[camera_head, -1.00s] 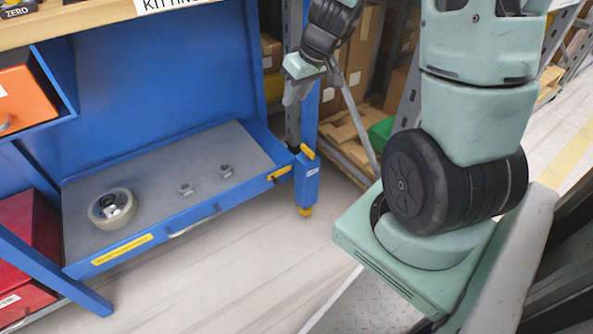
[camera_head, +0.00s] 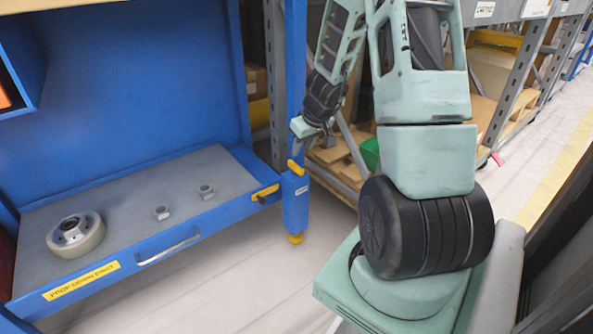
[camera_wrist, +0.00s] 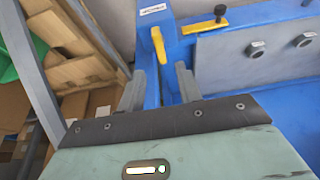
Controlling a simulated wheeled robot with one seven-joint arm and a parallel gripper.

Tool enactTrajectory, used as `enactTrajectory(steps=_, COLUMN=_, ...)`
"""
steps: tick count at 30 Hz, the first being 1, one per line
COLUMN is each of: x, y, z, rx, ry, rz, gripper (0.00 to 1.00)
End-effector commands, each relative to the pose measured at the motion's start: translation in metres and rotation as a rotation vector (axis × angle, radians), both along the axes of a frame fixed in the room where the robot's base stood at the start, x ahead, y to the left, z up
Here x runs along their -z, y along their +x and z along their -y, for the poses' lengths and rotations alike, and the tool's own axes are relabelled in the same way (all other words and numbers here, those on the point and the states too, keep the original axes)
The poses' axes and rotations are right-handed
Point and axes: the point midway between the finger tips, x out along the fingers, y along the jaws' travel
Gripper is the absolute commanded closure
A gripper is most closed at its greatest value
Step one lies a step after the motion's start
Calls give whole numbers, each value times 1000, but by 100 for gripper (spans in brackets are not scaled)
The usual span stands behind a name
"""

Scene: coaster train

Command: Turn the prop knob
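My gripper (camera_head: 298,145) is close above this post in the head view. In the wrist view my gripper (camera_wrist: 160,72) is open, with one grey finger on each side of the blue post's line. The fingers look apart from the knob, with nothing held.
A second yellow latch (camera_head: 266,191) is on the bench's front edge, also in the wrist view (camera_wrist: 206,24). On the grey shelf (camera_head: 125,195) are a wheel (camera_head: 76,234) and two metal nuts. A shelving rack with cartons (camera_head: 340,160) stands right of the post. The floor in front is clear.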

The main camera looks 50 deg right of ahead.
Motion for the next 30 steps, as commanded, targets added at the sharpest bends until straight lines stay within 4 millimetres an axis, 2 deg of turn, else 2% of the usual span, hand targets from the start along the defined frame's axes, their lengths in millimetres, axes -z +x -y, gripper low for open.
enactTrajectory(steps=1, x=17, y=4, z=1, rx=-1, ry=2, rz=-2, gripper=65)
enactTrajectory(steps=3, x=30, y=10, z=2, rx=1, ry=2, rz=-1, gripper=65)
enactTrajectory(steps=10, x=64, y=24, z=5, rx=-1, ry=1, rz=-1, gripper=65)
enactTrajectory(steps=16, x=76, y=31, z=7, rx=-1, ry=1, rz=0, gripper=65)
enactTrajectory(steps=26, x=77, y=31, z=7, rx=0, ry=0, rz=0, gripper=65)
enactTrajectory(steps=27, x=77, y=31, z=7, rx=0, ry=0, rz=0, gripper=77)
enactTrajectory(steps=30, x=77, y=31, z=7, rx=-1, ry=0, rz=0, gripper=100)
